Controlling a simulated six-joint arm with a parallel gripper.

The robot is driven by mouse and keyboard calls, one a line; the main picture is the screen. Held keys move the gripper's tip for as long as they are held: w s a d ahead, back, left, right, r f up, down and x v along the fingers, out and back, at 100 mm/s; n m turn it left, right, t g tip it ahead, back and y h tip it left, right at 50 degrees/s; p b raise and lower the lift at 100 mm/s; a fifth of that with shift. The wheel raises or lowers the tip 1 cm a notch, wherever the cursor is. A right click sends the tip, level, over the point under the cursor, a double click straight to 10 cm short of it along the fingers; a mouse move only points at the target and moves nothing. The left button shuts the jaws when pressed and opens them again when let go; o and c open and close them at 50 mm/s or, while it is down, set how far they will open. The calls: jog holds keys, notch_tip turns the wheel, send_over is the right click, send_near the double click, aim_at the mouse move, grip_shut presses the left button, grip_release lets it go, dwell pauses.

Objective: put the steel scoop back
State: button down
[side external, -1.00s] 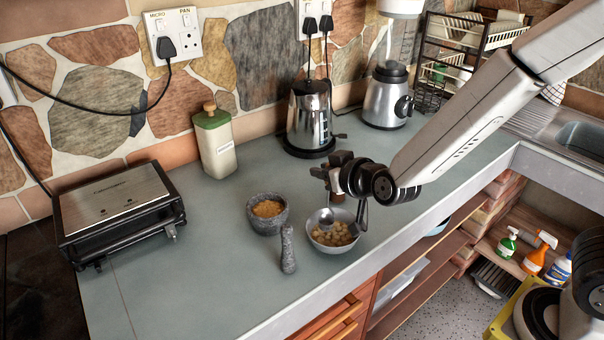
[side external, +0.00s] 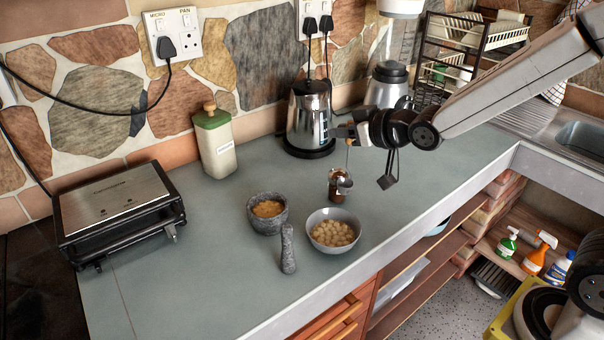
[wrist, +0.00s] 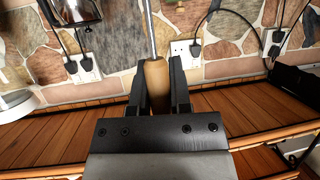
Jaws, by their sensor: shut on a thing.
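My gripper (side external: 346,132) is raised over the counter, right of the steel kettle. In the wrist view my gripper (wrist: 158,76) is shut on a wooden handle (wrist: 157,88) with a steel shaft running up from it. This is the steel scoop (side external: 344,181), which hangs head-down in the side view. Its head overlaps a small dark brown jar (side external: 333,190) on the counter; I cannot tell whether they touch. The grey bowl (side external: 313,238) of pale round pieces stands in front, apart from the scoop.
The stone mortar (side external: 266,222) with orange powder and its upright pestle (side external: 288,250) stand left of the bowl. The kettle (side external: 307,112) and blender (side external: 387,88) are at the back. A cream canister (side external: 214,145) and a grill (side external: 115,210) are left.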

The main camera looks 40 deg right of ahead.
jog(key=shift+s+d+r, duration=0.15)
jog(key=shift+d+r, duration=0.25)
jog(key=shift+d, duration=0.35)
jog(key=d+f+x, duration=0.1)
jog(key=x, duration=0.7)
jog(key=s+d+f+x, duration=0.1)
jog(key=f+x, duration=0.1)
jog(key=x, duration=0.6)
jog(key=shift+a, duration=0.2)
jog(key=shift+w+f, duration=0.1)
jog(key=shift+f, duration=0.8)
jog(key=shift+w+f, duration=0.15)
jog(key=shift+f, duration=0.95)
